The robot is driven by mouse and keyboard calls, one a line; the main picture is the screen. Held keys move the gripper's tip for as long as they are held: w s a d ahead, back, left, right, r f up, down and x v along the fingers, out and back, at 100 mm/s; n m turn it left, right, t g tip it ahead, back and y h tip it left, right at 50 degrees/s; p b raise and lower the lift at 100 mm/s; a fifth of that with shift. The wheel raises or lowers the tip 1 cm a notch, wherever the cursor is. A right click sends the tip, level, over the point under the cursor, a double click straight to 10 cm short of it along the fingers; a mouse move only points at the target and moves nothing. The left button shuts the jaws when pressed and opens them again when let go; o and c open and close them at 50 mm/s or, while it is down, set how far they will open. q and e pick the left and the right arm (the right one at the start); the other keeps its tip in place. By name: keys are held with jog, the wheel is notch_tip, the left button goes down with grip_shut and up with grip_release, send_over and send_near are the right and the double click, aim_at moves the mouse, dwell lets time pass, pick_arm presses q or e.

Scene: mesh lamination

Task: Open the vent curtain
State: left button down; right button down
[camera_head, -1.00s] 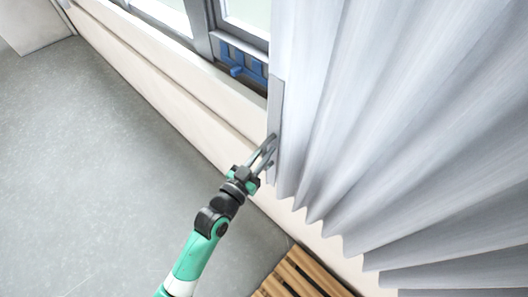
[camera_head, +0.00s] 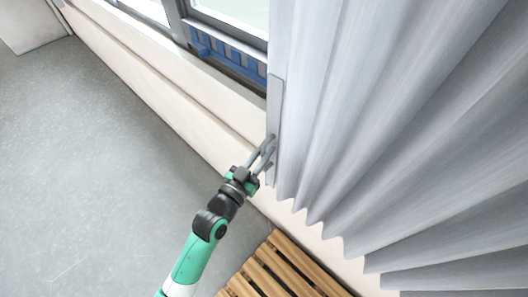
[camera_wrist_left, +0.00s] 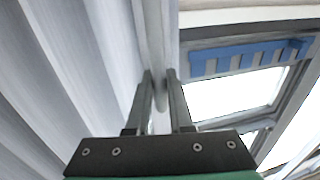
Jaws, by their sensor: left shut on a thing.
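The pale grey pleated vent curtain (camera_head: 390,130) hangs across the right half of the head view. A flat grey strip (camera_head: 275,115) runs down its left edge. My left gripper (camera_head: 268,148) is at the lower part of this strip, its fingers shut on the curtain's edge. In the left wrist view the two fingers (camera_wrist_left: 160,95) stand on either side of the strip, with the curtain folds (camera_wrist_left: 70,70) to the left. My right gripper is not in view.
A window (camera_head: 228,20) with a grey frame is uncovered left of the curtain, with a blue slatted part (camera_head: 228,54) at its sill. A cream wall ledge (camera_head: 150,85) runs below it. A wooden slatted bench (camera_head: 285,268) stands at the bottom. Grey floor (camera_head: 90,160) is clear on the left.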

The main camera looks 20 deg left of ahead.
pick_arm(q)
jog(key=c, duration=0.8)
grip_release()
jog(key=s+a, duration=0.1)
jog(key=s, duration=1)
jog(key=shift+s+a, duration=0.2)
jog(key=shift+s, duration=0.1)
